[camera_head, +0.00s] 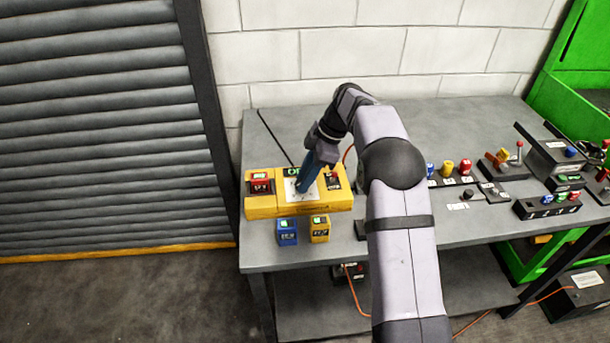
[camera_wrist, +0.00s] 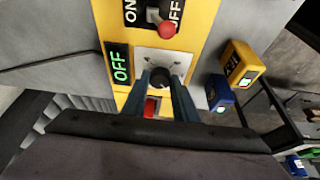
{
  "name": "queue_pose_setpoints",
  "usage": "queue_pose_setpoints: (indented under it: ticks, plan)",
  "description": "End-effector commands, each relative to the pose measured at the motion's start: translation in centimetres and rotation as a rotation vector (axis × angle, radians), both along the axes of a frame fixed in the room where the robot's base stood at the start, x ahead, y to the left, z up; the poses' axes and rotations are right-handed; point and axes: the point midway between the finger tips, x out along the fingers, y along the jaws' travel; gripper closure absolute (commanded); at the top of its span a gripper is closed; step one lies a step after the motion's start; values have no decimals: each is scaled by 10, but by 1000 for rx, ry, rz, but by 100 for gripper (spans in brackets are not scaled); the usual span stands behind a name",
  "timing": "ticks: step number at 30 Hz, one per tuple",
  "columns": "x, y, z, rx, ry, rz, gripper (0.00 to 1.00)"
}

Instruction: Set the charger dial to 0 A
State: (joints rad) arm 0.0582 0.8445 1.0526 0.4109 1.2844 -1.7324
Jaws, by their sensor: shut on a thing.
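The yellow charger (camera_head: 268,208) lies at the left of the grey table, and its body also shows in the wrist view (camera_wrist: 207,18). Its black dial (camera_wrist: 160,77) sits on a white plate (camera_wrist: 158,58). My gripper (camera_head: 300,187) points down onto that plate and hides the dial in the head view. In the wrist view my gripper (camera_wrist: 160,82) has its blue fingers on both sides of the dial, shut on it. A dark display (camera_wrist: 118,65) beside the dial reads OFF in green. The dial's pointer and scale cannot be made out.
A red-knobbed lever (camera_wrist: 167,29) marked ON and OFF stands on the charger near the dial. A red switch (camera_wrist: 151,106) is on the other side. A blue battery (camera_head: 287,236) and a yellow battery (camera_head: 320,234) stand in front. Other controls (camera_head: 463,168) fill the right.

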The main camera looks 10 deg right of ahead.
Motion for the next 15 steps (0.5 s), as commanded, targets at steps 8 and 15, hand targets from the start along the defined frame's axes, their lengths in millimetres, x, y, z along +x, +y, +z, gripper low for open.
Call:
queue_pose_setpoints:
  ticks: [8, 15]
  plan:
    - [1, -1, 0, -2, -2, 38, 96]
    - [1, -1, 0, -2, -2, 39, 96]
